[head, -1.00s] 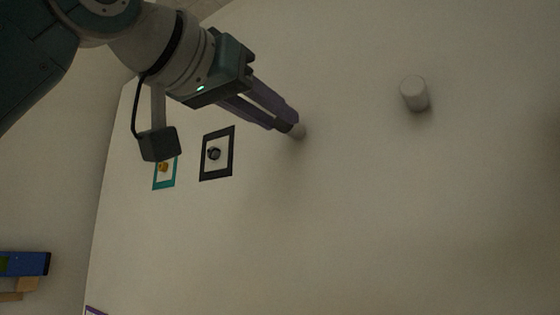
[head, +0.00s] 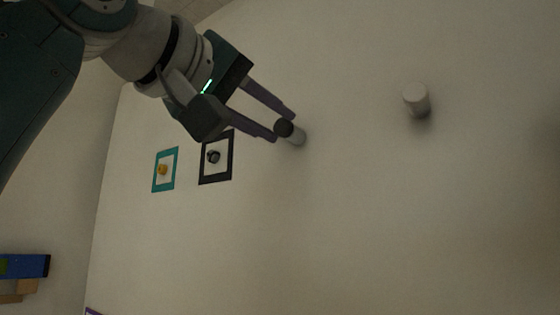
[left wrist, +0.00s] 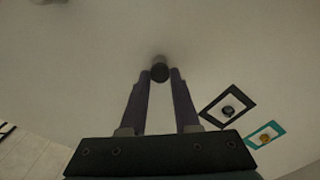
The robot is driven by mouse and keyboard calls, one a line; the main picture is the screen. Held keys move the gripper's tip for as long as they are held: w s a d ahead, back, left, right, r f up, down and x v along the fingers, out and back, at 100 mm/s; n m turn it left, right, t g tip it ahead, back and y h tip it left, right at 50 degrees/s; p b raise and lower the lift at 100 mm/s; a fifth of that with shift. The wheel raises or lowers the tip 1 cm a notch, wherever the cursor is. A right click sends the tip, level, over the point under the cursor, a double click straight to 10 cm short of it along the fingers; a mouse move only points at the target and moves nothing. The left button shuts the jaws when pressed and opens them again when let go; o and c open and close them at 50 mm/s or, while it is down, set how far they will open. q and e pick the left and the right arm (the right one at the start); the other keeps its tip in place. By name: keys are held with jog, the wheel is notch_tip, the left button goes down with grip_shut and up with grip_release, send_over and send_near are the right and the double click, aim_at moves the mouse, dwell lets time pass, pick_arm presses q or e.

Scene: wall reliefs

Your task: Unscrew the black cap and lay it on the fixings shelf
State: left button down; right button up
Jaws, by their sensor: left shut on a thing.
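The black cap (head: 284,127) sits at the outer end of a pale stud (head: 298,136) that sticks out from the wall. My left gripper (head: 282,126) has its two fingertips on either side of the cap and is shut on it. The left wrist view shows the cap (left wrist: 160,73) between the fingertips, with the stud (left wrist: 159,60) behind it. I cannot tell how far the cap is screwed on. I cannot make out the fixings shelf for certain. My right gripper is not in view.
A second pale stud (head: 417,100), uncapped, stands out from the wall at the right. A black-framed picture (head: 216,171) and a teal-framed picture (head: 165,170) are on the wall at the left. A blue object (head: 25,266) is at the lower left edge. The lower wall is clear.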

pick_arm(q)
jog(key=shift+n, duration=0.8)
jog(key=n, duration=0.4)
jog(key=shift+n, duration=0.6)
